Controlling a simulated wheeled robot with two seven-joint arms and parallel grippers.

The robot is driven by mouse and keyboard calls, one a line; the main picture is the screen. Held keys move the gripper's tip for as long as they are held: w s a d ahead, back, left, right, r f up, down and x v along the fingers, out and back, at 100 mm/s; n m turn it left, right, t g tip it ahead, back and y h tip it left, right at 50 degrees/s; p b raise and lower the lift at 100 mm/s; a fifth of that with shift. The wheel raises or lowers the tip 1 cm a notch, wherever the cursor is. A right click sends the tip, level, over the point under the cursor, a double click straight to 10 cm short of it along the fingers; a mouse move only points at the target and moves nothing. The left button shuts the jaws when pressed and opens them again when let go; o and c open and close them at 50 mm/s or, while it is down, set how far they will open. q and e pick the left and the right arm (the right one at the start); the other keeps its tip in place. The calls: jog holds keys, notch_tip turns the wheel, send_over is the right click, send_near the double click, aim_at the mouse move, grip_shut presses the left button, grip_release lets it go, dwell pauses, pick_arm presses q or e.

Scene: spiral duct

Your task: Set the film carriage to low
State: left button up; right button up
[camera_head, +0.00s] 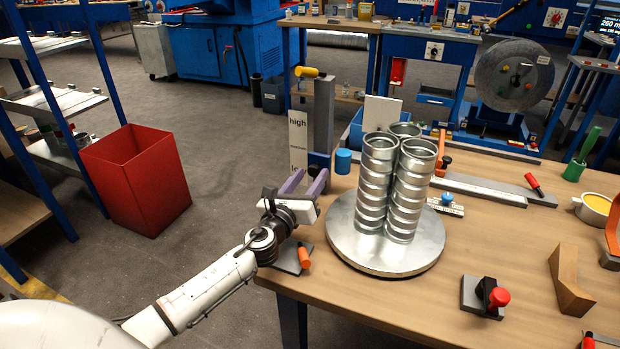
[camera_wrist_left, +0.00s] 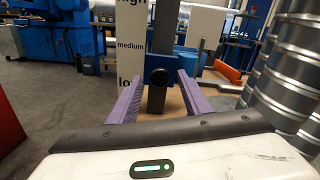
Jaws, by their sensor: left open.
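The film carriage is a blue block (camera_head: 319,159) on an upright grey mast (camera_head: 324,110) at the table's left edge. A white scale (camera_head: 298,135) beside the mast reads high, medium and low. The carriage sits in the lower part, below medium and close to low; in the left wrist view it shows as a blue block (camera_wrist_left: 157,62) with a black knob (camera_wrist_left: 160,78). My left gripper (camera_head: 308,177) is open, its purple fingers on either side of the knob in the wrist view (camera_wrist_left: 160,80). Contact cannot be told. My right gripper is not in view.
A round metal turntable (camera_head: 385,255) with tall ribbed ducts (camera_head: 410,190) stands just right of my left gripper. A blue cylinder (camera_head: 343,161) is close to the mast. An orange-handled part (camera_head: 304,258) lies at the table's edge below. A red bin (camera_head: 137,178) stands on the floor.

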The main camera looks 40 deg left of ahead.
pick_arm(q)
jog(key=shift+w, duration=0.25)
grip_shut()
notch_tip(320, 180, down, 4)
jog(key=b, duration=0.3)
jog(key=shift+r, duration=0.25)
jog(key=shift+s, duration=0.1)
grip_release()
